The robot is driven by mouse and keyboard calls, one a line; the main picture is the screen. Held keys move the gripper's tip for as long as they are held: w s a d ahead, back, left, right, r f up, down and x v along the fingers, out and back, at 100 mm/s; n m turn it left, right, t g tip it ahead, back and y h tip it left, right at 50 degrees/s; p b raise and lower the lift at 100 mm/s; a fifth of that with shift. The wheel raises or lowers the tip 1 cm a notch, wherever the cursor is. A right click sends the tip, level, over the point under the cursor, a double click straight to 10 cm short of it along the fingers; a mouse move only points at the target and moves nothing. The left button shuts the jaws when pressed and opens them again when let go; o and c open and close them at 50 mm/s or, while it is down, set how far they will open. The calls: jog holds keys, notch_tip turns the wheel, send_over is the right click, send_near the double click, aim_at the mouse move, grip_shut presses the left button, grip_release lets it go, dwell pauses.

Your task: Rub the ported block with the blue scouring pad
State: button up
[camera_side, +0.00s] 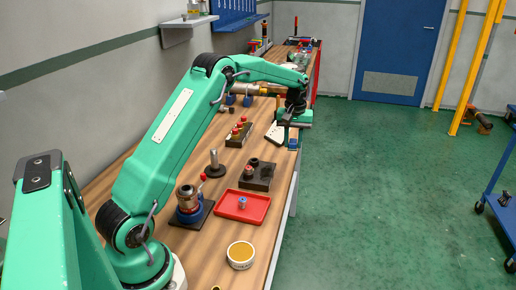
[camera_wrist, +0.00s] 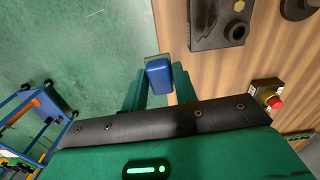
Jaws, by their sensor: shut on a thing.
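My gripper (camera_wrist: 157,86) is shut on the blue scouring pad (camera_wrist: 158,73), with a green finger on each side of it. In the side view my gripper (camera_side: 293,138) is at the table's right edge, and the pad (camera_side: 293,144) shows small beneath it. In the wrist view the pad's far end lies over the line between table and floor. The ported block (camera_side: 261,178) is dark, with round openings on top, and sits on the table nearer the side camera. It also shows at the top of the wrist view (camera_wrist: 207,35), apart from the pad and partly cut off.
A red tray (camera_side: 232,212) with a small blue part, a valve on a dark plate (camera_side: 192,214) and a post on a round base (camera_side: 215,168) stand near the block. A red-button box (camera_side: 236,138) lies left of my gripper. Open floor lies right of the table.

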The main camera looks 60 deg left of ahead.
aim_at(268, 164)
jog(key=s+a+n, duration=0.5)
jog(key=a+n, duration=0.1)
jog(key=n, duration=0.2)
jog(key=shift+s+n, duration=0.3)
jog(key=shift+s, duration=0.05)
jog(key=shift+f, duration=4.1)
jog(key=shift+s+d, duration=3.85)
jog(key=shift+c, duration=0.3)
jog(key=shift+w+a, duration=3.9)
notch_tip(268, 164, up, 8)
jog(key=shift+d+r, duration=0.1)
jog(key=shift+d, duration=0.05)
